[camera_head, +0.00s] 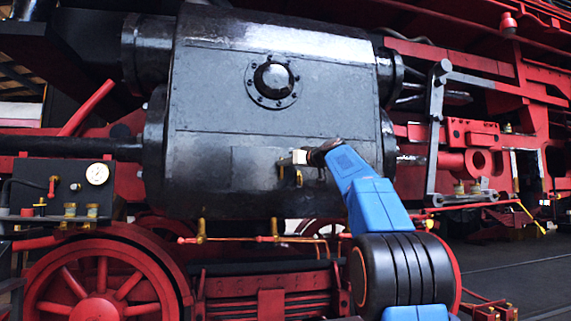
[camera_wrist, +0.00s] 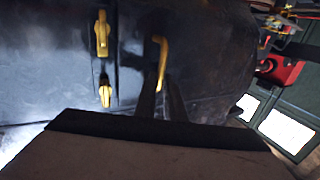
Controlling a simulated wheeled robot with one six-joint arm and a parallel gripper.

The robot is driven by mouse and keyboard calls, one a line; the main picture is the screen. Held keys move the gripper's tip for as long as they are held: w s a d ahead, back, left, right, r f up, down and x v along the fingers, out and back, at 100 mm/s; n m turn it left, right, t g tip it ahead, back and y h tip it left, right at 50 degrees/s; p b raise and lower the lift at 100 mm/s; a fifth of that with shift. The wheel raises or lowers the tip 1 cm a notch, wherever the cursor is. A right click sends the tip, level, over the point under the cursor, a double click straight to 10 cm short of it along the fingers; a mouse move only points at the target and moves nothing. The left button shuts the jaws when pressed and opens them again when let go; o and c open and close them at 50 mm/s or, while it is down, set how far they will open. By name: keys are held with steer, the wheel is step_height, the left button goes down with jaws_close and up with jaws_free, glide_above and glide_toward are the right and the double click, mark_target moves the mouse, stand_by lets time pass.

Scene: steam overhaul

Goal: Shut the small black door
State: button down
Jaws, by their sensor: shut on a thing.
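The small black door (camera_head: 256,168) appears as a faint panel low on the black cylinder casing in the head view. Its edges blend into the casing, so I cannot tell whether it stands ajar. In the wrist view, a bent brass handle (camera_wrist: 161,52) sits on the dark surface beside a vertical seam. My gripper (camera_wrist: 161,88) is shut on the lower end of this handle, one dark finger on each side. Two brass latch pieces, an upper one (camera_wrist: 102,34) and a lower one (camera_wrist: 105,91), are left of the seam. In the head view, my gripper (camera_head: 291,159) is against the casing's lower front.
Brass-fitted pipes (camera_head: 272,239) run below the casing. Grey rods (camera_head: 436,135) stand to the right. Open floor (camera_head: 520,270) shows at lower right.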

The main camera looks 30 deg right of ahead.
steer(key=shift+w+d, duration=0.45)
steer(key=shift+w, duration=0.1)
steer(key=c, duration=1.8)
jaws_free()
steer(key=shift+w+d, duration=0.1)
steer(key=shift+d, duration=0.15)
steer(key=shift+c, duration=0.2)
steer(key=shift+a, duration=0.1)
steer(key=s+d, duration=0.2)
steer(key=s, duration=1.5)
steer(key=shift+s+d, duration=0.15)
steer(key=shift+d, duration=0.2)
